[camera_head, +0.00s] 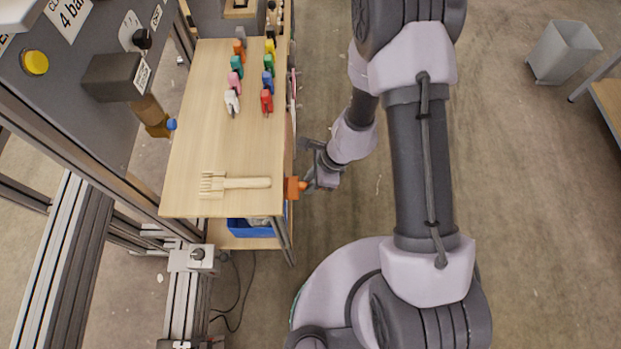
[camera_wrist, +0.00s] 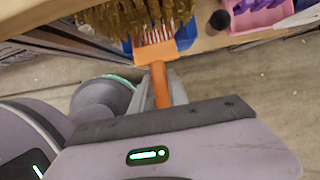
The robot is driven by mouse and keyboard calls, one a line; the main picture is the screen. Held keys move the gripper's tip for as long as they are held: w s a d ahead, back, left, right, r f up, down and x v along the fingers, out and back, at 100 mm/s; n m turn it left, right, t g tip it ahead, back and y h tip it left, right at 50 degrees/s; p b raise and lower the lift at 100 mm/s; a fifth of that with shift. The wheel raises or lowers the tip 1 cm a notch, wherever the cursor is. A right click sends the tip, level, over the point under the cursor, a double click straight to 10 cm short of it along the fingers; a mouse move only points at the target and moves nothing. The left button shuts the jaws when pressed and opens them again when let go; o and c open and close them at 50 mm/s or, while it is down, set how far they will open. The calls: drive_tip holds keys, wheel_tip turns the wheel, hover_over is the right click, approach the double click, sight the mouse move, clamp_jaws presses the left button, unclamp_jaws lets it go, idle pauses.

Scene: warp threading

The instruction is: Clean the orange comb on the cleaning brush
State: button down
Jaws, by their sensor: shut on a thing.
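My gripper (camera_head: 309,185) is shut on the handle of the orange comb (camera_head: 292,187), beside the right edge of the wooden table near its front corner. In the wrist view, my gripper (camera_wrist: 163,92) holds the orange comb (camera_wrist: 156,53) upright in the picture, with its pale teeth toward the cleaning brush. The cleaning brush (camera_wrist: 125,18) shows as a mass of golden-brown bristles at the top. The teeth overlap the bristles in this view; I cannot tell how deep they sit. I cannot make out the brush in the head view.
A wooden fork-like tool (camera_head: 240,183) lies on the table (camera_head: 200,140). Several coloured pieces stand in two rows at its far end. A blue bin (camera_head: 250,228) sits below the tabletop. A grey machine panel (camera_head: 70,90) stands left. The floor to the right is clear up to a grey bin (camera_head: 563,50).

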wheel_tip(320, 180, up, 10)
drive_tip(key=p, duration=0.7)
drive_tip(key=d+p, duration=0.1)
drive_tip(key=d, duration=0.8)
drive_tip(key=shift+s+d, duration=0.2)
drive_tip(key=shift+d, duration=0.2)
